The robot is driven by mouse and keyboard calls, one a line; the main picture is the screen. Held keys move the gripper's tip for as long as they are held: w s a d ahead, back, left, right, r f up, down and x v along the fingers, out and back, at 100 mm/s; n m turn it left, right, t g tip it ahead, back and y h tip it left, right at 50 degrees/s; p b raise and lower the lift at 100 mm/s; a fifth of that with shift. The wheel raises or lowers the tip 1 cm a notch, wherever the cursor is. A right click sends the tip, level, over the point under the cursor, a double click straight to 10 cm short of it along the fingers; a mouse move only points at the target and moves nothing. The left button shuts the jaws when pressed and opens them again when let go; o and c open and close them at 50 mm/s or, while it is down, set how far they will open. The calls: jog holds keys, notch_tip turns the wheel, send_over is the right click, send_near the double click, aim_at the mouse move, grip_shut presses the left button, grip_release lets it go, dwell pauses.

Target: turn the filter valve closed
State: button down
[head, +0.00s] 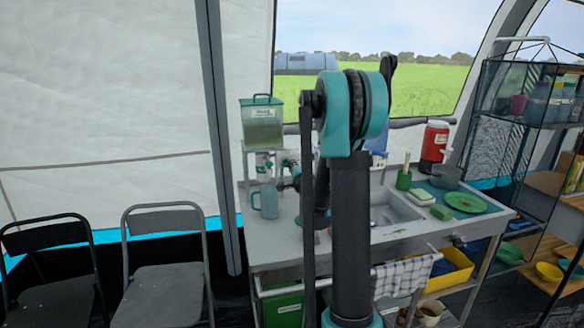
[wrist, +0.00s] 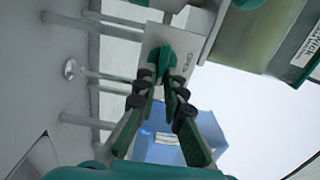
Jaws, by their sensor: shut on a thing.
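The filter valve has a small green handle (wrist: 164,58) on a pale plate (wrist: 172,45), seen at the top centre of the wrist view. My gripper (wrist: 163,82) has its two dark-tipped fingers closed around that handle from either side. The water filter's green tank (wrist: 258,38) is at the upper right there. In the head view the tank (head: 262,124) stands above the counter's left end. My own arm covers much of the space beside it, so the handle and fingertips are hard to make out there.
A sink (head: 390,210) is to the right. Two folding chairs (head: 165,250) stand at the left.

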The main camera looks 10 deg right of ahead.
jog(key=shift+m, duration=0.3)
jog(key=c, duration=1.6)
grip_release()
jog(key=s, duration=1.2)
